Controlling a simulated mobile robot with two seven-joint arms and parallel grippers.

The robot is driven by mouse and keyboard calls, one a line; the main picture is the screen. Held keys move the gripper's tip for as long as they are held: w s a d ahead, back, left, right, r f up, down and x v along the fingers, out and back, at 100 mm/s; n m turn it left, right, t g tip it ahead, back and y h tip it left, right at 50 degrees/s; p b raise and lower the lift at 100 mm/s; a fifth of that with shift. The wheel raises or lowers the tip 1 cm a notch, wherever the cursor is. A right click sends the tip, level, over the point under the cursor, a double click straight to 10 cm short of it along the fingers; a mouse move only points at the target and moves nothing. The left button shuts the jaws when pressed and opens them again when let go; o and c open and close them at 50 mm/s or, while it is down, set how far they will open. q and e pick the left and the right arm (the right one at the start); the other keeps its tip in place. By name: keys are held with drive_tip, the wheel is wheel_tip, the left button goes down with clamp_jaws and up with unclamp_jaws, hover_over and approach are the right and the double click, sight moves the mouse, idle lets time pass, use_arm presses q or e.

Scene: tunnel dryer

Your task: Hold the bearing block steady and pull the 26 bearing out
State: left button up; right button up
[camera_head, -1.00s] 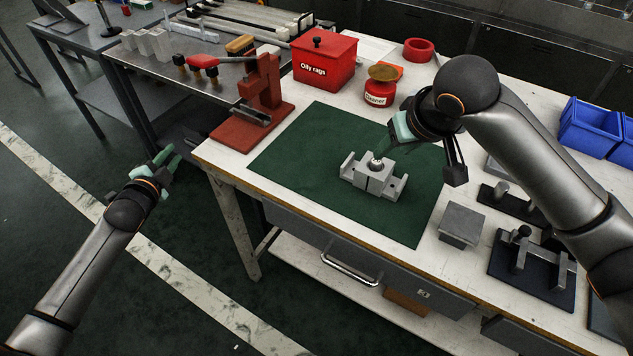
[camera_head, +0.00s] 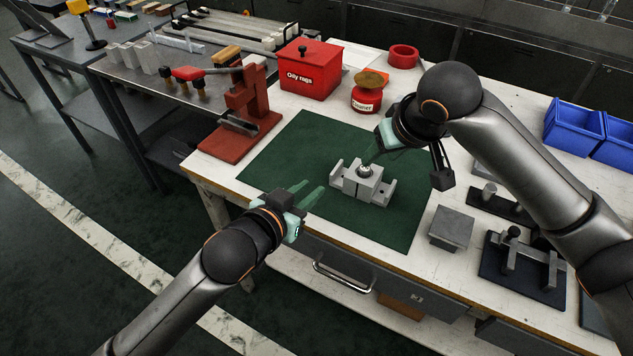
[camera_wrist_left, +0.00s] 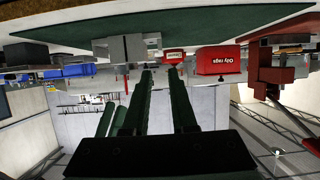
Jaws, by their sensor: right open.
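The grey bearing block (camera_head: 371,192) sits on the green mat (camera_head: 290,150), with the round metal bearing (camera_head: 366,169) in its top. My right gripper (camera_head: 371,158) is open beside the block's upper side, its fingers close to the bearing. I cannot tell whether they touch it. My left gripper (camera_head: 308,196) is open and empty, left of the block and near the mat's front edge, fingers pointing toward the block. In the left wrist view the picture is upside down; the block (camera_wrist_left: 125,47) shows beyond the left gripper's two parallel fingers (camera_wrist_left: 160,75).
A grey block (camera_head: 451,227) and dark fixtures (camera_head: 522,262) stand at right. Blue bins (camera_head: 575,127) are at the far right.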

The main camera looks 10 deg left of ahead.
sight(334, 171)
use_arm(q)
drive_tip(key=x, duration=1.2)
drive_tip(key=shift+f, duration=0.15)
clamp_jaws()
idle(1.2)
